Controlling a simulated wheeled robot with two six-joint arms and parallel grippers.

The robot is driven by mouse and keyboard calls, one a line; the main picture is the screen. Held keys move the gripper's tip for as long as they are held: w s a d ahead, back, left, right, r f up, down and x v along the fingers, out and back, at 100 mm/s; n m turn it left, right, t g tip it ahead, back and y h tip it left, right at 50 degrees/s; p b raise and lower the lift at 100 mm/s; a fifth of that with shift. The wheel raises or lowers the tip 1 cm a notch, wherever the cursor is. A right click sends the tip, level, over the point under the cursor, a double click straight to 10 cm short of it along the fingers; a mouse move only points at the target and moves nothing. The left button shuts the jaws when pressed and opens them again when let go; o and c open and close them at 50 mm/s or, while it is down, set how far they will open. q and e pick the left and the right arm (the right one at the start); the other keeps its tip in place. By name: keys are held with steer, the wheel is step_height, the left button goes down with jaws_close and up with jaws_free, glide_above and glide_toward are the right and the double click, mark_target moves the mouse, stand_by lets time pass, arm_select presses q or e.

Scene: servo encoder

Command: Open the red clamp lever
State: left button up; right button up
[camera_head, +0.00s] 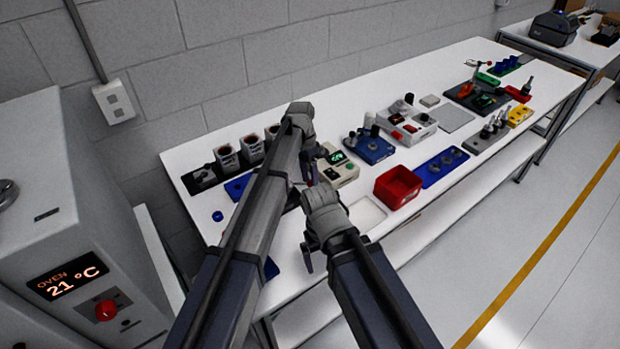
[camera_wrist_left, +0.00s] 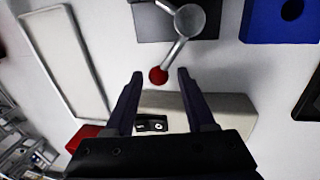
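The clamp lever shows in the left wrist view as a metal rod with a red ball knob (camera_wrist_left: 158,76) at its end. The rod runs up to a round metal hub (camera_wrist_left: 190,19) on a dark grey base (camera_wrist_left: 150,24). My left gripper (camera_wrist_left: 160,74) is open, with one fingertip on each side of the knob; contact is not visible. In the head view my left gripper (camera_head: 308,178) points down beside the beige device, and my arms largely hide the lever. My right gripper (camera_head: 308,258) hangs near the table's front edge, its fingers too unclear to read.
A beige device with a green display (camera_head: 338,165) stands close to the left gripper. A red bin (camera_head: 397,187) and a white tray (camera_head: 366,214) lie to the right. Cups (camera_head: 252,147) stand at the back left. A blue block (camera_wrist_left: 283,20) is near the lever.

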arm_select(q)
steer(key=shift+o, duration=0.2)
arm_select(e)
steer(key=shift+r, duration=0.1)
arm_select(q)
step_height(320, 180, up, 8)
steer(key=w+p, duration=0.1)
steer(key=p, duration=0.6)
steer(key=shift+a+f+p, duration=0.15)
steer(key=shift+a+p, duration=0.2)
steer(key=shift+a, duration=0.05)
arm_select(e)
step_height(320, 180, up, 8)
steer(key=shift+f, duration=0.25)
arm_select(q)
steer(key=shift+f, duration=0.1)
arm_select(e)
steer(key=shift+s, duration=0.1)
